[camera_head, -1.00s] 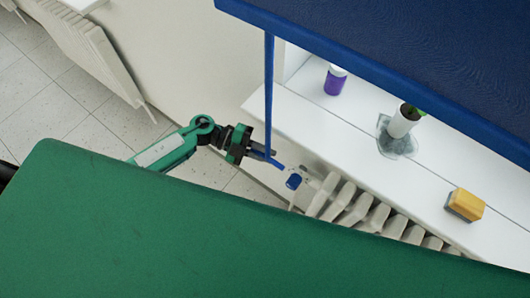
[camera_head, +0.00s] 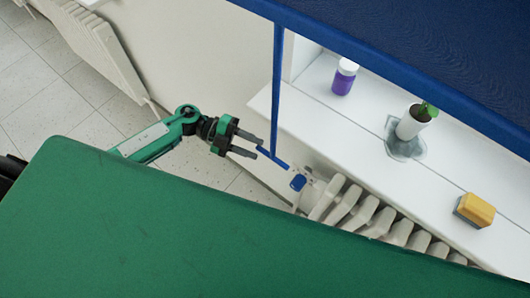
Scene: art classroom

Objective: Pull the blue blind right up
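The blue blind (camera_head: 420,35) fills the upper right, with its lighter blue bottom bar (camera_head: 360,62) running diagonally above the white window sill. A straight blue pull (camera_head: 277,90) hangs from the bar's left part, with a short slanting blue crosspiece (camera_head: 273,158) at its lower end. My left gripper (camera_head: 259,149) is left of the crosspiece, its two fingers parted and pointing at it. The fingertips are very close to the crosspiece; I cannot tell whether they touch it. My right gripper is out of view.
On the sill (camera_head: 340,125) stand a purple bottle (camera_head: 343,78), a potted plant (camera_head: 412,122) and a yellow sponge-like block (camera_head: 475,210). A radiator (camera_head: 360,213) with a blue valve knob (camera_head: 298,182) is below. A green surface (camera_head: 200,230) fills the foreground.

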